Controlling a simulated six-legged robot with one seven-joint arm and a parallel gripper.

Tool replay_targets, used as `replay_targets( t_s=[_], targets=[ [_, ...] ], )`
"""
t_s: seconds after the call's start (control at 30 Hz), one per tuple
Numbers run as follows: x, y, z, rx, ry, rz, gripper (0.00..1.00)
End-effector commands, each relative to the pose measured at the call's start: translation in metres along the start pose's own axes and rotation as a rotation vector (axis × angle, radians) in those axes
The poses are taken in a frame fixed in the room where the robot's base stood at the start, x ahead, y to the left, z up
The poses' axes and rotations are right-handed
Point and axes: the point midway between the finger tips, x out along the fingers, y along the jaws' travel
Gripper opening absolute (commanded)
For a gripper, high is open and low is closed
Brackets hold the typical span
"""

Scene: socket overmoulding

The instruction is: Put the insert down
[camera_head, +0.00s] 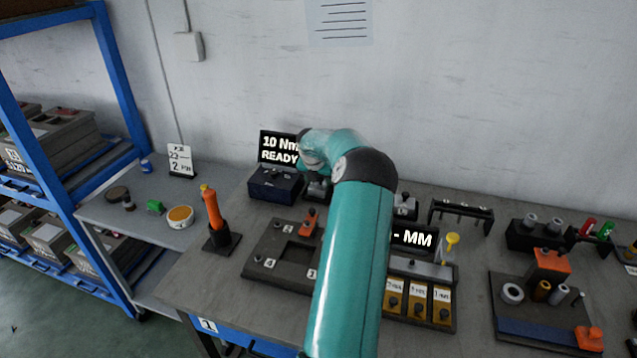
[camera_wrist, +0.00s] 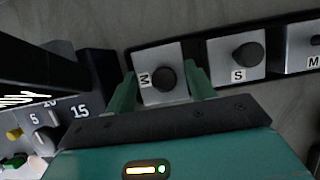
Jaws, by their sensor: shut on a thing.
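In the wrist view a grey insert block with a dark round knob and a label that looks like a sideways M (camera_wrist: 165,82) stands between the green fingers of my gripper (camera_wrist: 161,72). My gripper is shut on it, one finger on each side. The block lies at the left end of a dark rack (camera_wrist: 196,47), beside a block marked S (camera_wrist: 238,58) and another marked M (camera_wrist: 300,62). I cannot tell whether it rests fully in its place. In the head view my arm hides most of the rack, and the fingers cannot be made out.
A torque unit (camera_head: 275,186) with a "10 Nm READY" display stands close to the left of my gripper. Nearer are a dark fixture plate (camera_head: 262,249) and an orange-handled driver (camera_head: 211,208). A tool stand (camera_head: 462,211) and an orange-clamped fixture (camera_head: 547,262) are to the right.

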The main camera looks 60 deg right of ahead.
Motion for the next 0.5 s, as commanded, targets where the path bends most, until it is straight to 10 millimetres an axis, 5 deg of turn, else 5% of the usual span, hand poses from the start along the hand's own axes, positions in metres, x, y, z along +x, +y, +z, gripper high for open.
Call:
replay_targets(
  t_s=[0.43,0.47,0.5],
  targets=[
    [0.0082,0.0004,-0.0028,0.000,-0.004,0.001,0.11],
    [0.0096,0.0002,-0.0040,0.000,-0.002,0.001,0.56],
    [0.0094,0.0002,-0.0039,0.000,-0.002,0.001,0.64]
  ],
)
